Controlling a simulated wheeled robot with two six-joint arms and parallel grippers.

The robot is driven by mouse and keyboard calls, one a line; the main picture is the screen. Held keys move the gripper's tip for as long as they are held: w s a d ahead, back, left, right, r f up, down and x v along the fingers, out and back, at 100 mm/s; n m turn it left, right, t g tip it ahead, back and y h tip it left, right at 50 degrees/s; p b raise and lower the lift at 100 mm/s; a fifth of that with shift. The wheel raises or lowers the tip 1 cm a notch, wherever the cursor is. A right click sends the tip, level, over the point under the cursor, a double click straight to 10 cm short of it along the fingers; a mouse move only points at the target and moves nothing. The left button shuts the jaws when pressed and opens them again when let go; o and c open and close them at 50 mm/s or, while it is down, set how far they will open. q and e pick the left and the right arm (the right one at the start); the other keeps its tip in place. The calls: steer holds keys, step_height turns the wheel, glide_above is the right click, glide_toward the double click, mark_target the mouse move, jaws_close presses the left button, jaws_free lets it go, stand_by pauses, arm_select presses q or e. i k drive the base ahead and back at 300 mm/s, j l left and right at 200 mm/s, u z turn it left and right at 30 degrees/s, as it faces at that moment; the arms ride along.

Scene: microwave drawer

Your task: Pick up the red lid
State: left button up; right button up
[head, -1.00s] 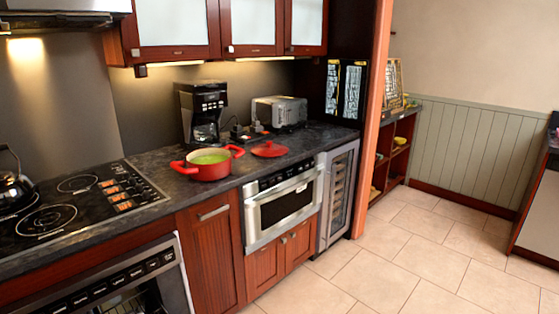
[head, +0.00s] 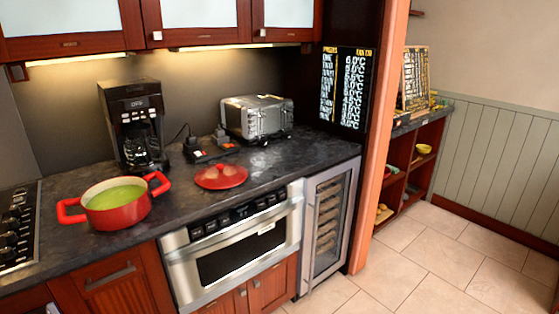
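The red lid (head: 221,177) lies flat on the dark countertop (head: 262,160), right of the red pot and above the microwave drawer. The red pot (head: 116,212) stands open on the counter, with green contents and two side handles. The microwave drawer (head: 238,245) is closed below the counter edge. Neither of my grippers shows in the head view.
A black coffee maker (head: 133,125) and a silver toaster (head: 257,118) stand at the back of the counter. A power strip with plugs (head: 210,150) lies behind the lid. The tiled floor (head: 420,260) is clear at the right.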

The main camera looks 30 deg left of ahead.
mark_target(219, 176)
steer(key=i+u, duration=0.15)
steer(key=i, duration=0.35)
steer(key=i+l+u, duration=0.15)
steer(key=i, duration=0.3)
steer(key=i+l+u, duration=0.15)
steer(key=i, duration=0.3)
